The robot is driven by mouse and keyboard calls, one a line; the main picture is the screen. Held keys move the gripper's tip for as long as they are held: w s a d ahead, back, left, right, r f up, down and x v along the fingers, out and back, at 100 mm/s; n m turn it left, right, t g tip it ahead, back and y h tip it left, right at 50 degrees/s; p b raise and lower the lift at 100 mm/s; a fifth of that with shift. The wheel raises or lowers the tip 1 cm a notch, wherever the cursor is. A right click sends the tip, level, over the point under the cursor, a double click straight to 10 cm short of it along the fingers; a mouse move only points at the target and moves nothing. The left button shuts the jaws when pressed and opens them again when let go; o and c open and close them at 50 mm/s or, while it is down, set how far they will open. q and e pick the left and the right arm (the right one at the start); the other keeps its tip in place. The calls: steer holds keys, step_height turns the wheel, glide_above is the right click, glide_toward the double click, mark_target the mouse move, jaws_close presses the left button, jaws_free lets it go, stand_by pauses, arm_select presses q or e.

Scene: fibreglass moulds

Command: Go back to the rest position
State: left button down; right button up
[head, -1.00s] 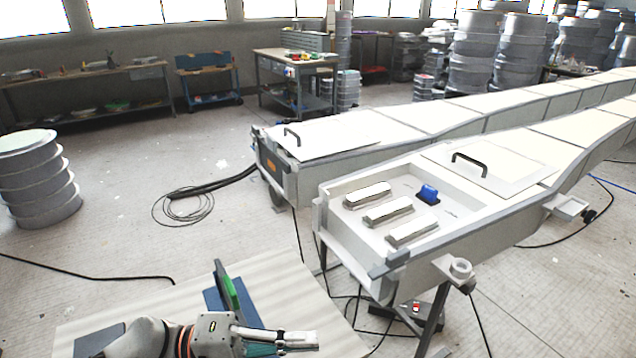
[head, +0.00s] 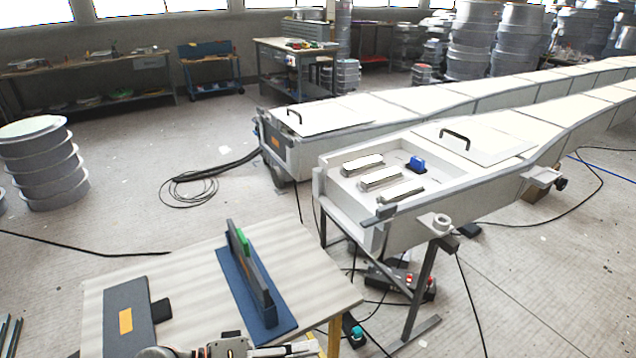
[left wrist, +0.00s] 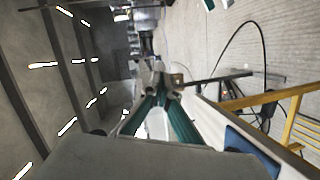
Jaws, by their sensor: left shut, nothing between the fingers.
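My left gripper (head: 290,350) shows only in part at the bottom edge of the head view, by the near edge of the work table. In the left wrist view its fingers (left wrist: 160,90) come together at the tips, shut with nothing between them. My right gripper is not in view.
The wooden-topped table (head: 195,265) bears a blue stand with upright plates (head: 250,275) and a dark panel with an orange label (head: 128,312). Behind it stands the long white mould (head: 410,215) with metal blocks (head: 382,178) and a blue item (head: 416,164). Cables lie on the floor.

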arm_select(q)
steer(key=s+a+f+m+t+y, duration=0.2)
steer(key=a+f+y, duration=0.4)
steer(key=a+f, duration=0.3)
steer(key=s+a+f+m+t+y, duration=0.2)
steer(key=s+a+f+t+y, duration=0.2)
steer(key=a+f, duration=0.4)
step_height(320, 180, down, 3)
steer(key=shift+s+a+y, duration=0.35)
steer(key=shift+s+y, duration=0.2)
steer(key=shift+y, duration=0.65)
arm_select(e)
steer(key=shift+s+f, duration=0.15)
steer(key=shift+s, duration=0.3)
